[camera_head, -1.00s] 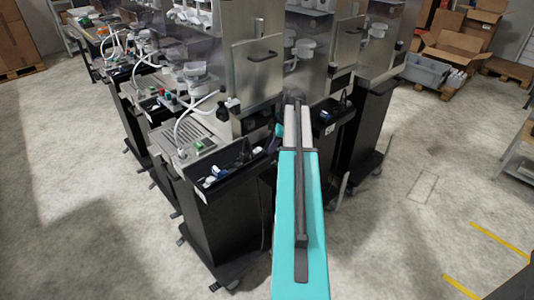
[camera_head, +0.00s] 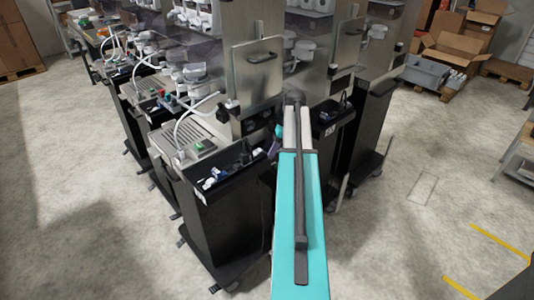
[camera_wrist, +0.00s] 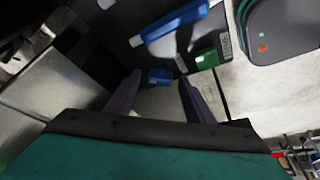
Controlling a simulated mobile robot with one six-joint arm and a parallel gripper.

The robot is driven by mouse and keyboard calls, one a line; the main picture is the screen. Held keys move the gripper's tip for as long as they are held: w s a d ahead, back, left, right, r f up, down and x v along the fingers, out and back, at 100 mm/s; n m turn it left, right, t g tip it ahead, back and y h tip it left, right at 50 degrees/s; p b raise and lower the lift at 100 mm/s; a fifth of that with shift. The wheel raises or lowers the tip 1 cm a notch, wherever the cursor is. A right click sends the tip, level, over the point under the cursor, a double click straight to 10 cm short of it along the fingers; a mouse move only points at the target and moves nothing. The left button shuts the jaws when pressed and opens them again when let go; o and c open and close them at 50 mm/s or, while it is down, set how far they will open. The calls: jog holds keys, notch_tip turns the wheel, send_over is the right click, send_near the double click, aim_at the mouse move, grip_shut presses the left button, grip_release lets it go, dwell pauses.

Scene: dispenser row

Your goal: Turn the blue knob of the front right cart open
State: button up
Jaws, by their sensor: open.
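The front cart (camera_head: 225,225) is a black cabinet with a steel panel and an open black tray (camera_head: 238,170) of small blue and white items. My gripper (camera_wrist: 159,80) shows in the wrist view as two purple fingers, apart and with nothing clasped. A small blue block (camera_wrist: 160,76) appears between the fingertips; I cannot tell its distance or whether it is the blue knob. A longer blue bar with a white end (camera_wrist: 172,22) lies above it, and a green block (camera_wrist: 206,58) to its right. In the head view my arm largely hides the gripper beside the front cart.
More carts with white hoses stand in a row behind to the left. Another black cart (camera_head: 365,130) stands to the right of my arm. Open cardboard boxes (camera_head: 455,48) and a grey crate (camera_head: 425,70) are at the back right. The floor at front left and right is clear.

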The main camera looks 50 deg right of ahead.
jog(key=b+v, duration=0.2)
jog(key=v, duration=1.1)
jog(key=shift+s+r, duration=0.25)
jog(key=shift+r, duration=0.05)
jog(key=shift+f, duration=0.1)
